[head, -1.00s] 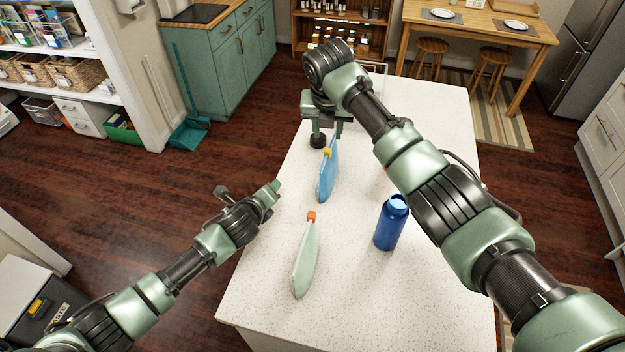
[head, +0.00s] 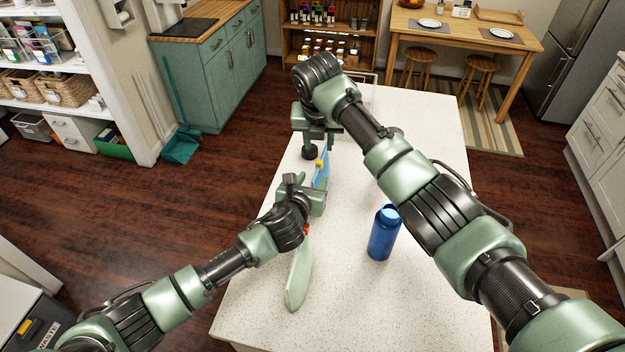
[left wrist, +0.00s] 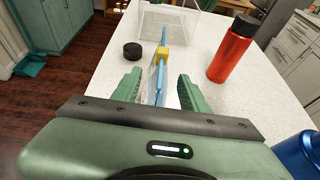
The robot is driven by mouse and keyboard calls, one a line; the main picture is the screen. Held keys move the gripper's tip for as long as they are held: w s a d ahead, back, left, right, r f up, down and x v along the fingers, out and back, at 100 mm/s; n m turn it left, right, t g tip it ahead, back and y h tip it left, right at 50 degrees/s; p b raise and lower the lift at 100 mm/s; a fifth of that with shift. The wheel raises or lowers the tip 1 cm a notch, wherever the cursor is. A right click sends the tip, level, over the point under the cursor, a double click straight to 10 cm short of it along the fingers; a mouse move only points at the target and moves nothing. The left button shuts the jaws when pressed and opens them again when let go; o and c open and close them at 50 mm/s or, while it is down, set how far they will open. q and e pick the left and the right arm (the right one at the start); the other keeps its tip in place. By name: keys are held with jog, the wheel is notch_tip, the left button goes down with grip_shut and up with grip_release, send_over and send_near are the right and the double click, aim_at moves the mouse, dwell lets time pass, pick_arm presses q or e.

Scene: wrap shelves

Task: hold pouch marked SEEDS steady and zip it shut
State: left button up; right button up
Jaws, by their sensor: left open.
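A blue pouch with a yellow zip slider (head: 320,165) stands on the white counter. It also shows in the left wrist view (left wrist: 160,80), edge-on. My left gripper (head: 318,203) is open at its near end, with one finger on each side of the pouch and gaps showing between (left wrist: 160,92). My right gripper (head: 321,138) hangs above the far end of the pouch, its fingers apart and empty. A pale green pouch (head: 299,275) with a red slider stands nearer, partly behind my left wrist. I cannot read SEEDS on either pouch.
A blue bottle (head: 383,235) stands right of the pouches. A red bottle (left wrist: 232,50) stands farther back, hidden in the head view by my right arm. A black round piece (left wrist: 132,50) and a clear bin (left wrist: 168,28) are beyond. The counter's near right is clear.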

pick_arm(q)
jog(key=shift+w+d+f, duration=0.1)
jog(key=shift+w+f, duration=0.1)
jog(key=shift+w, duration=0.2)
grip_shut()
dwell(1.2)
